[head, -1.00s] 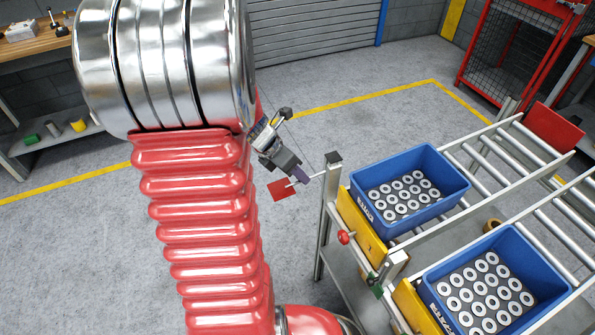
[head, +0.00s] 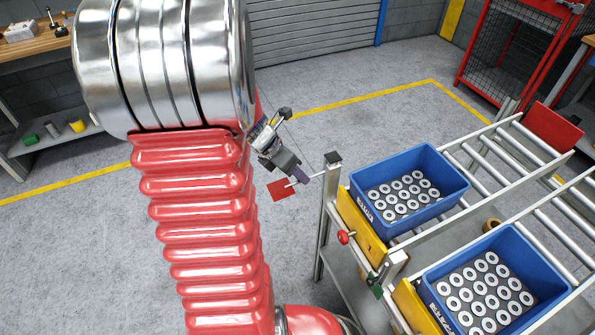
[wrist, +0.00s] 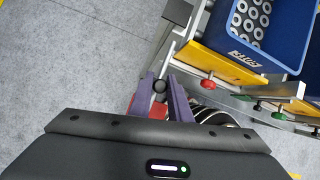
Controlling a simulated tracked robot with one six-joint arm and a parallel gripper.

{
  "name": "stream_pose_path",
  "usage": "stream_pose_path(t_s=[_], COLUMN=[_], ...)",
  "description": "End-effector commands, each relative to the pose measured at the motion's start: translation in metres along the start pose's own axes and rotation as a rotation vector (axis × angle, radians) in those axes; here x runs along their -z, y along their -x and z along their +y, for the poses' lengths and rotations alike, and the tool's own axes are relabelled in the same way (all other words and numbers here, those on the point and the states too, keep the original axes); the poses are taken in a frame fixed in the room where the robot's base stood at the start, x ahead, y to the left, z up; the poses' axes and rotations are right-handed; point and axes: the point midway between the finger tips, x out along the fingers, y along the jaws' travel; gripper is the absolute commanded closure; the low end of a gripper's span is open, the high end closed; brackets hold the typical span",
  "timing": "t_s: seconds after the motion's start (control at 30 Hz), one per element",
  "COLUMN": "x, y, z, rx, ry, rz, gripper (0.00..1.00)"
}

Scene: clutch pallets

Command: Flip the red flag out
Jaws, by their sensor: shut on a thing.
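The red flag (head: 279,190) is a small flat plate on a thin metal rod. The rod reaches out leftward from the post (head: 332,185) at the corner of the roller rack, so the flag hangs out over the floor. My gripper (head: 300,176) is at the rod beside the flag, its purple fingers closed on the flag's arm. In the wrist view a dark round knob (wrist: 160,86) sits between the fingers, with the rod running up to the post cap. Red edges of the flag (wrist: 130,103) show there; my gripper hides most of it.
Two blue bins (head: 410,190) full of metal rings stand on the rack, behind yellow end plates (head: 361,226). A red knob (head: 346,237) and a green knob (head: 376,292) stick out at the rack's front. The floor left of the post is clear.

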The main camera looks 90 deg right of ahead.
Motion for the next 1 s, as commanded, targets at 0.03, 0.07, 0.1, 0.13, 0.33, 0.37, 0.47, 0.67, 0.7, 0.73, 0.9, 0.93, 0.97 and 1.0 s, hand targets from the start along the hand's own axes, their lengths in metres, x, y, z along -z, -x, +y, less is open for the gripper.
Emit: stream_pose_path(t_s=[0.03,0.07,0.1,0.13,0.33,0.37,0.47,0.67,0.7,0.73,0.9,0.93,0.97,1.0], x=[-0.004,-0.004,-0.004,-0.004,-0.002,-0.002,-0.001,-0.001,-0.001,-0.001,-0.001,-0.001,-0.001,-0.001], y=[0.002,0.002,0.002,0.002,0.001,0.001,0.001,0.001,0.002,0.003,0.015,0.019,0.022,0.028], z=[0.003,0.003,0.003,0.003,0.002,0.002,0.001,0.001,0.001,0.001,0.002,0.002,0.002,0.002], rx=[-0.008,-0.008,-0.008,-0.008,-0.005,-0.005,-0.003,-0.002,-0.002,-0.002,-0.004,-0.004,-0.004,-0.004], ry=[0.000,0.000,0.000,0.000,0.000,0.000,0.000,0.000,0.001,0.001,0.000,0.000,0.000,0.000], rz=[-0.007,-0.007,-0.007,-0.007,-0.004,-0.004,-0.003,-0.002,-0.002,-0.002,-0.003,-0.003,-0.004,-0.003], gripper=[1.00,1.00,1.00,1.00,0.69,0.67,0.65,0.65,0.65,0.65,0.65,0.65,0.65,0.65])
